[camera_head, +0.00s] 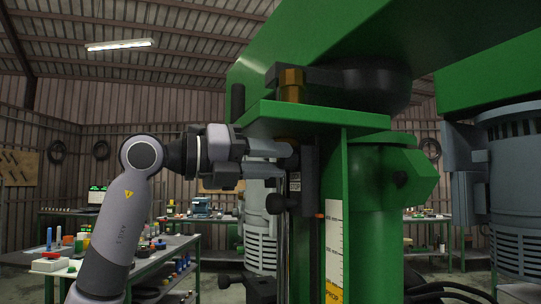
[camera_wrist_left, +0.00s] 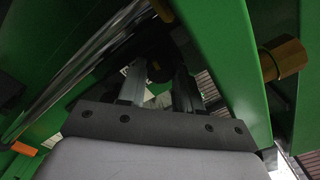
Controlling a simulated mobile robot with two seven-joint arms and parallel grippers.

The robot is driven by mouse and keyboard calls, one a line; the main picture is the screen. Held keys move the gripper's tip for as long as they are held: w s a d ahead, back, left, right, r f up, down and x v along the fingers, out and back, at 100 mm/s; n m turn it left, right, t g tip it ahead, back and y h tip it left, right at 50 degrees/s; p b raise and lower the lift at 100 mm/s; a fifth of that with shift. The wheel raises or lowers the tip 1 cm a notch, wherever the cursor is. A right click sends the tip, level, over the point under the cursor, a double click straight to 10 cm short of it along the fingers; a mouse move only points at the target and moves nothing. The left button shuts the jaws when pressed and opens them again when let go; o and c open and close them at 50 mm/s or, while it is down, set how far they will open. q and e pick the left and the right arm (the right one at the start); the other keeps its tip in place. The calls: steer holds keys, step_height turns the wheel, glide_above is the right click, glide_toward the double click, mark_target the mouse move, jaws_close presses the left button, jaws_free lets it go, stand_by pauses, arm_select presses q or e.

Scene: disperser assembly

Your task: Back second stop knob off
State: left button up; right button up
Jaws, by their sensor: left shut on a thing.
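The green disperser (camera_head: 335,180) stands in front of me, with a ruler scale (camera_head: 334,250) on its column. My left gripper (camera_head: 290,156) reaches in from the left, just under the green top plate. In the left wrist view its two fingers (camera_wrist_left: 158,82) are shut on a dark round knob (camera_wrist_left: 160,70), which I take for the stop knob. The knob is in shadow and its thread is hidden. A black knob (camera_head: 276,204) sits lower on the stop rod, below the gripper. A black block (camera_head: 309,175) is just right of the fingertips.
A brass nut (camera_head: 291,85) sits above the top plate. A grey motor (camera_head: 515,180) hangs at the right. A workbench (camera_head: 165,262) with small bottles and parts stands at the lower left. The green frame closely borders the gripper above and to the right.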

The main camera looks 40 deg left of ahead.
arm_select(q)
steer(key=n+p, duration=0.1)
steer(key=n, duration=0.5)
steer(key=shift+r, duration=0.2)
steer(key=n+p, duration=0.1)
steer(key=n, duration=0.5)
steer(key=shift+a+n, duration=0.1)
steer(key=shift+n, duration=0.2)
steer(key=o, duration=1)
steer(key=shift+o, duration=0.2)
